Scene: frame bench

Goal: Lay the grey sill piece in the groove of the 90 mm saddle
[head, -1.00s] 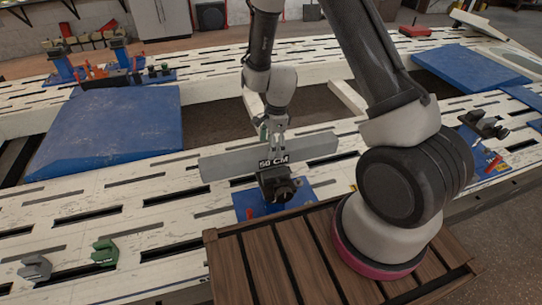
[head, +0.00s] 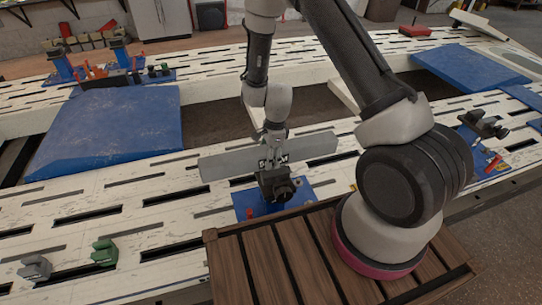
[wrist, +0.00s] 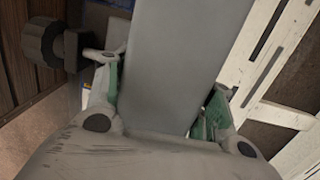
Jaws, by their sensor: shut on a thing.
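The grey sill piece (head: 222,164) is a long flat bar standing on edge behind the black saddle (head: 275,186), crossing the head view left to right. The saddle sits on a blue base plate (head: 298,192) and has a dark label with white letters, now partly covered. My gripper (head: 271,150) is shut on the sill piece near its middle. In the wrist view the sill piece (wrist: 180,60) runs between my green-padded fingers (wrist: 160,100). I cannot tell whether its lower edge rests in the groove; the saddle hides it.
A green block (head: 104,252) and a grey block (head: 35,268) sit on the slotted white bench (head: 150,225) at front left. Blue wedge pads (head: 110,125) lie behind. Another black fixture (head: 484,124) stands at right. A slatted wooden deck (head: 270,265) is in front.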

